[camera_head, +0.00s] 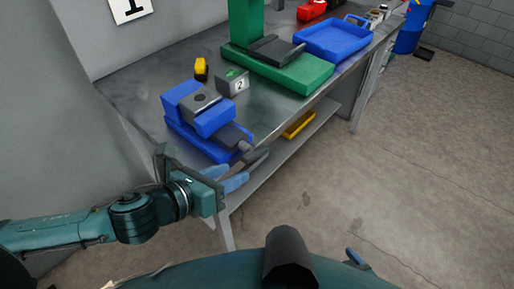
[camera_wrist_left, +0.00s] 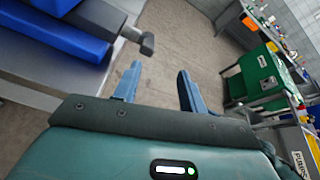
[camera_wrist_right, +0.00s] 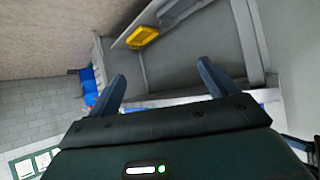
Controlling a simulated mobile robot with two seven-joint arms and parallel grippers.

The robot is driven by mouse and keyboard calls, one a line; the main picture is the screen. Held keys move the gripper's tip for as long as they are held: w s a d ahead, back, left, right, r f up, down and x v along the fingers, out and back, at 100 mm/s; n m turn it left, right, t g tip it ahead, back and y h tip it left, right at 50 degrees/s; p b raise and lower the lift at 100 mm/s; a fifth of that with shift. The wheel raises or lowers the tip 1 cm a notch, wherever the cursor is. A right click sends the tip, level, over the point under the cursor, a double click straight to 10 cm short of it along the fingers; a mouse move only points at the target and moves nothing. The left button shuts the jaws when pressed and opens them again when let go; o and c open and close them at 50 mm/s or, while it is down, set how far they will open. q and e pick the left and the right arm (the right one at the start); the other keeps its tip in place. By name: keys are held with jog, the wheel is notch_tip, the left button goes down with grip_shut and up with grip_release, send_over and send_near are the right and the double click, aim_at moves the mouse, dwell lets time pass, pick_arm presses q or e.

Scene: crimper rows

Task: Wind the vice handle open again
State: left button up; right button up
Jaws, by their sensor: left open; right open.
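The blue vice (camera_head: 183,103) stands near the left end of the metal bench, with grey jaw parts on top. Its grey handle (camera_head: 256,158) sticks out past the bench's front edge. In the left wrist view, the vice (camera_wrist_left: 60,38) is at the upper left and the handle's end (camera_wrist_left: 147,43) lies beyond the left fingertip. My left gripper (camera_head: 228,177) is open and empty, just in front of and below the handle. It also shows in its wrist view (camera_wrist_left: 158,80). My right gripper (camera_wrist_right: 160,75) is open and empty, low and away from the vice.
On the bench (camera_head: 135,77) are a grey block marked 2 (camera_head: 233,83), a yellow item (camera_head: 201,69), a green machine (camera_head: 285,72) and a blue tray (camera_head: 335,38). A yellow tray (camera_head: 299,124) lies on the lower shelf. The floor in front is clear.

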pick_arm(q)
jog(key=a+m, duration=0.2)
jog(key=m, duration=0.1)
jog(key=p, duration=0.1)
send_near(266, 148)
jog(key=x, duration=0.7)
jog(key=shift+w+a+f, duration=0.1)
jog(key=shift+a+f, duration=0.05)
jog(key=shift+f, duration=0.05)
jog(key=shift+c, duration=0.4)
grip_shut()
